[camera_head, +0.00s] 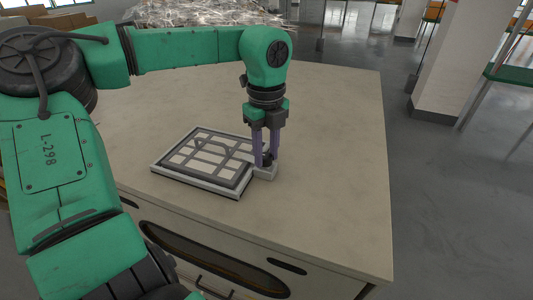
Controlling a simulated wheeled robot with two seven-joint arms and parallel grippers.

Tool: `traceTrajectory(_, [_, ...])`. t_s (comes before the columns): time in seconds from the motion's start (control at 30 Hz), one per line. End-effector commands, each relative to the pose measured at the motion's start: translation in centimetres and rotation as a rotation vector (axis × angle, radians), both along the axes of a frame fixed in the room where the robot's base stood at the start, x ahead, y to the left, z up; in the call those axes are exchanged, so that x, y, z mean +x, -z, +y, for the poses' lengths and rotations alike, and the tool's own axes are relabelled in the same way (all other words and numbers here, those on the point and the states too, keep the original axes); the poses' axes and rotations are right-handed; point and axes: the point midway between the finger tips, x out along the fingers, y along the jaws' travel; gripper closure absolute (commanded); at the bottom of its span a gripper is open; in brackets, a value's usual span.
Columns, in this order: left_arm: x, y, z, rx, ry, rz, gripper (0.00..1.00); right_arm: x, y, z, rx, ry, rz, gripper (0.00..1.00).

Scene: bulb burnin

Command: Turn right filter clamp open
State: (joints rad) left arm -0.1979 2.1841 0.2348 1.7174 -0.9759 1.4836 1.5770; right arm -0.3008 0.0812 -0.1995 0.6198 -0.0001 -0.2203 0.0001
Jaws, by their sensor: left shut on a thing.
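A flat filter frame (192,180) with a light rim and a dark grid over pale panels lies on the worktop. A small light clamp block (266,174) with a dark knob sits against the frame's right side. My left gripper (266,158) points straight down over this clamp. Its purple fingers are shut around the clamp's dark knob, which they partly hide. How far the clamp is turned I cannot tell. My right gripper is out of view.
The beige worktop (335,180) is bare to the right of the clamp and behind the frame. Its right edge drops to the grey floor (450,210). Drawers and handles show on its front. A wrapped pallet (205,14) and a pillar (455,65) stand beyond.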

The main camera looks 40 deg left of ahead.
Motion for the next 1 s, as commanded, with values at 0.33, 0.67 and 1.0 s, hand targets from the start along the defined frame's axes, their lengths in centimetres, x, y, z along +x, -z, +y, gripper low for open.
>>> traceTrajectory(0.33, [0.0, 0.2, 0.1, 0.003, 0.296, 0.000, 1.00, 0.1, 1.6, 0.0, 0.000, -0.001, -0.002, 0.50])
traceTrajectory(0.67, [0.0, 0.1, 0.1, 0.003, 0.610, 0.000, 1.00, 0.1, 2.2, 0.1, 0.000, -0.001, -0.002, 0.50])
traceTrajectory(1.0, [0.0, 0.0, 0.1, 0.003, 0.933, -0.001, 1.00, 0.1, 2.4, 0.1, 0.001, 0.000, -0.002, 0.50])
